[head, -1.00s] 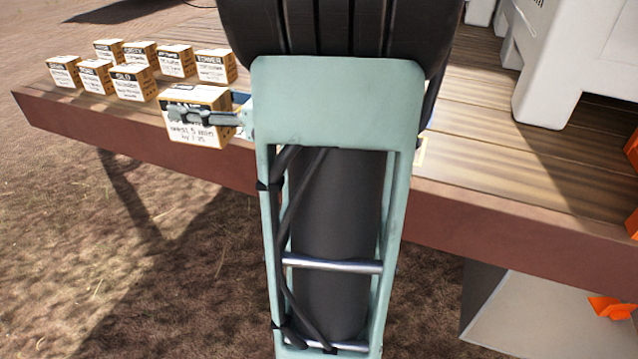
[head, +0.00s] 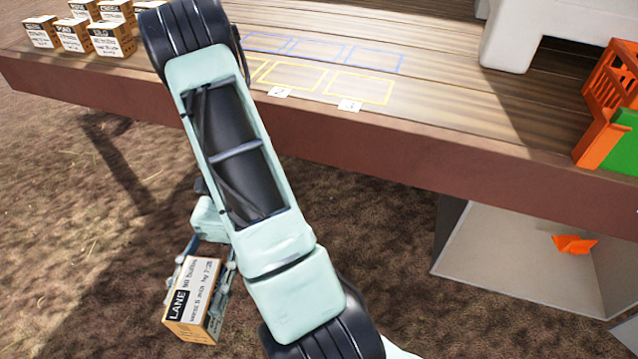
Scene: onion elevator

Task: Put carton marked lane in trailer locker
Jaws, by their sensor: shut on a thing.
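The carton marked LANE (head: 194,299) is a small tan box with a white label and a black name band. It is tilted on its side, in the air in front of the trailer and below its deck edge. My gripper (head: 222,280) is shut on it from behind and to the right; the fingers are partly hidden by the carton. The trailer locker (head: 500,262) is a pale open box under the deck at the lower right. An orange object (head: 574,244) is inside it. The carton is well left of the locker.
Several similar cartons (head: 109,40) stand on the wooden deck at the upper left. Yellow and blue outlined rectangles (head: 360,87) mark the deck. The deck's red-brown edge (head: 400,156) overhangs the locker. Orange and green crates (head: 607,100) stand at the right. Open dirt lies between carton and locker.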

